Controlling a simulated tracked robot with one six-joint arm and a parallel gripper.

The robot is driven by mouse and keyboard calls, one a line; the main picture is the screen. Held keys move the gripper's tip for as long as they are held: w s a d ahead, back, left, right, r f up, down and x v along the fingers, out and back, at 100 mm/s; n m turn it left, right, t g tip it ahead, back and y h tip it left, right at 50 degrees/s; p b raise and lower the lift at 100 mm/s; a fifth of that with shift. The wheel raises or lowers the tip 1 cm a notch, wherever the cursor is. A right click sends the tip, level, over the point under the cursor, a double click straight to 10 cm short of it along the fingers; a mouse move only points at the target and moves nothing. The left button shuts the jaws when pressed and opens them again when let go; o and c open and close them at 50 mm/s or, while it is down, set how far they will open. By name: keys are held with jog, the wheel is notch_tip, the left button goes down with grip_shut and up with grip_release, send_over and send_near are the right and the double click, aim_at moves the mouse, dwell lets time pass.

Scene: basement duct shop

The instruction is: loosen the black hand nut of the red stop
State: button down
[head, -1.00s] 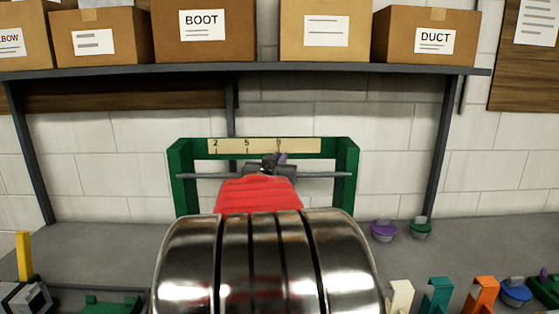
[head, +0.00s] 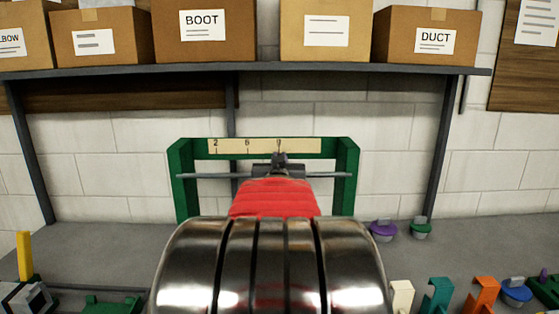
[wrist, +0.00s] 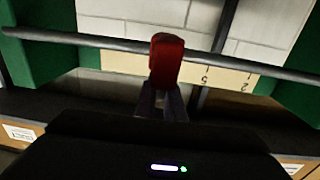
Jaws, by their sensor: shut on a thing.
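The red stop (wrist: 166,60) sits across the grey rod in the wrist view, just past my fingertips. My gripper (wrist: 161,100) is shut, its fingers close together against the near side of the stop. The black hand nut cannot be made out on its own; it seems hidden between the fingers. In the head view my gripper (head: 279,160) is at the rod, in front of the scale, and the stop is hidden behind it and my arm.
A green frame (head: 346,180) carries the rod (head: 200,176) and a cream scale strip (head: 230,147). Purple (head: 384,229) and green (head: 421,227) knobs stand right of it. Coloured hooks (head: 437,294) line the front right. A shelf (head: 130,68) with boxes hangs above.

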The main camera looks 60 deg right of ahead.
jog(key=shift+r+n+t, duration=0.2)
jog(key=shift+n+t, duration=0.1)
jog(key=shift+t, duration=0.2)
jog(key=c, duration=1.8)
grip_release()
jog(key=shift+f+y, duration=0.2)
jog(key=shift+y, duration=0.1)
jog(key=shift+c, duration=0.2)
jog(key=shift+a, duration=0.15)
